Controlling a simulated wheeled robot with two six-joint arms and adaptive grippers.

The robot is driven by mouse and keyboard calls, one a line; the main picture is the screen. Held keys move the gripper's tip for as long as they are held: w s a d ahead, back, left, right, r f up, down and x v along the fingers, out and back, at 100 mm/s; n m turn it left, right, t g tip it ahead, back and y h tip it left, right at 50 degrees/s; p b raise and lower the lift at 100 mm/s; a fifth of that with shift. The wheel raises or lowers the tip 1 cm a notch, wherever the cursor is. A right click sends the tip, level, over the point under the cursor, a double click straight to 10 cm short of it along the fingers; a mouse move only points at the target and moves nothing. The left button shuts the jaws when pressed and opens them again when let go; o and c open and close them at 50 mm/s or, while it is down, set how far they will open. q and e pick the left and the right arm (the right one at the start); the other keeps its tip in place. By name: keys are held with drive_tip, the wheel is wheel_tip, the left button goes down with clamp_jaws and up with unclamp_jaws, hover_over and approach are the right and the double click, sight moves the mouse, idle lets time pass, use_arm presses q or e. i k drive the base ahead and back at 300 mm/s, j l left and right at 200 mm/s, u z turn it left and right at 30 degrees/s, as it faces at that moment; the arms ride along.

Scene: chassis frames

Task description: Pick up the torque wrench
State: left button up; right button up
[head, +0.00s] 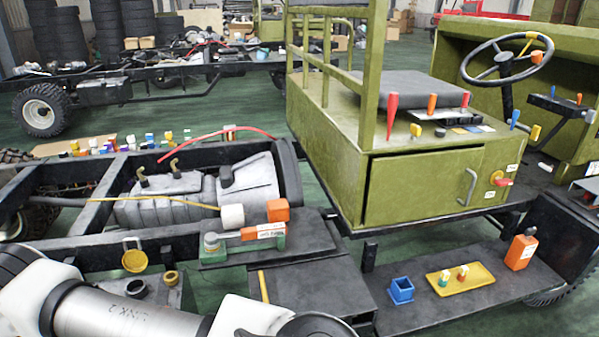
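A tool with a grey round head, an orange-red bar and a white label (270,231) lies on a green rest on the dark plate beside the engine. It may be the torque wrench, but I cannot tell for sure at this size. An orange block and a white cylinder stand right behind it. Links of my own arm cross the bottom left, in front of the chassis. Neither of my grippers shows in the head view, so nothing is seen touching the tool.
A dark side step (460,288) holds a blue cup (401,290), a yellow tray (443,283) with small parts and an orange bottle (521,251). The olive cab (415,184) rises behind it. Black chassis rails (75,249) and an engine (172,208) fill the left.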

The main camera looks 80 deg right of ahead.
sight(212, 241)
drive_tip(key=z, duration=2.25)
